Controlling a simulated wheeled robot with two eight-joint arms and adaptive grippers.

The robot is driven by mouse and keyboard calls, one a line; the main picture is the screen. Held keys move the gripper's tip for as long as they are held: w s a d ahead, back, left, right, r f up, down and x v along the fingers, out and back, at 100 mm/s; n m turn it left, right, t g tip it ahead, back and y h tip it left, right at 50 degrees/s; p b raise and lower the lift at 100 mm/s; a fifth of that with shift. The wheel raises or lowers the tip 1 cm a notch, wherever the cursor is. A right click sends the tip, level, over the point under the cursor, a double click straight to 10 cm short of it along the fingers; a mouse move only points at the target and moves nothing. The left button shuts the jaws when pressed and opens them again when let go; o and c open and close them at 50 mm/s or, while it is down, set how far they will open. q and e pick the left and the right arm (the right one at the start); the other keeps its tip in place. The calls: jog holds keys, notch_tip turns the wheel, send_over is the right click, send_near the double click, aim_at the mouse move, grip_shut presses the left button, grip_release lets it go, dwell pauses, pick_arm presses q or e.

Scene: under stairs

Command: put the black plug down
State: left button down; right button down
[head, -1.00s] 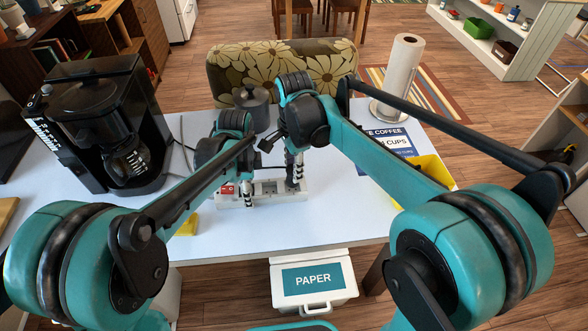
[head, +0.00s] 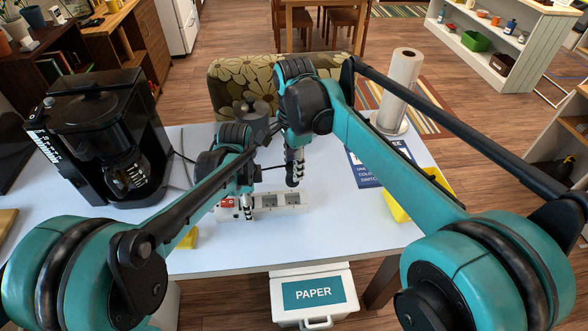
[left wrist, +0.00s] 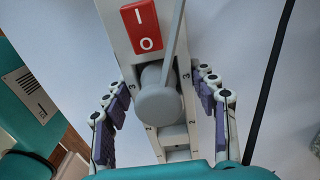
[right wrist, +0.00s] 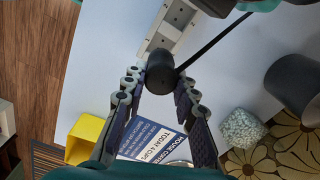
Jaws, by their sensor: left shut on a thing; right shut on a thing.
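The black plug (right wrist: 160,72), with its black cord, is between the fingertips of my right gripper (right wrist: 160,88). In the head view, this gripper (head: 294,182) points down just behind the right part of the white power strip (head: 304,199). The plug appears apart from the strip, whose right-hand sockets are uncovered. My left gripper (left wrist: 163,110) is shut across the power strip (left wrist: 175,140), one finger on each side. A grey plug (left wrist: 158,105) sits in the strip between those fingers, near the red switch (left wrist: 145,27). The left fingertips partly hide the strip in the head view.
A black coffee maker (head: 100,130) stands at the left of the white table. A grey pot (head: 254,115) and paper towel roll (head: 400,85) stand at the back. A blue-and-white sign (head: 370,166) and yellow tray (head: 398,207) lie right. Clear table surface (head: 335,220) lies right of the strip.

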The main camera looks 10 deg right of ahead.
dwell(0.5)
jog(key=s+d, duration=0.4)
jog(key=d, duration=0.4)
jog(key=s+d, duration=0.4)
jog(key=d, duration=0.4)
jog(key=shift+s+d+f, duration=0.15)
jog(key=shift+f, duration=1.65)
jog(key=shift+s+d+f, duration=0.2)
jog(key=shift+f, duration=1.55)
jog(key=shift+s+d+f, duration=0.15)
jog(key=shift+f, duration=1.65)
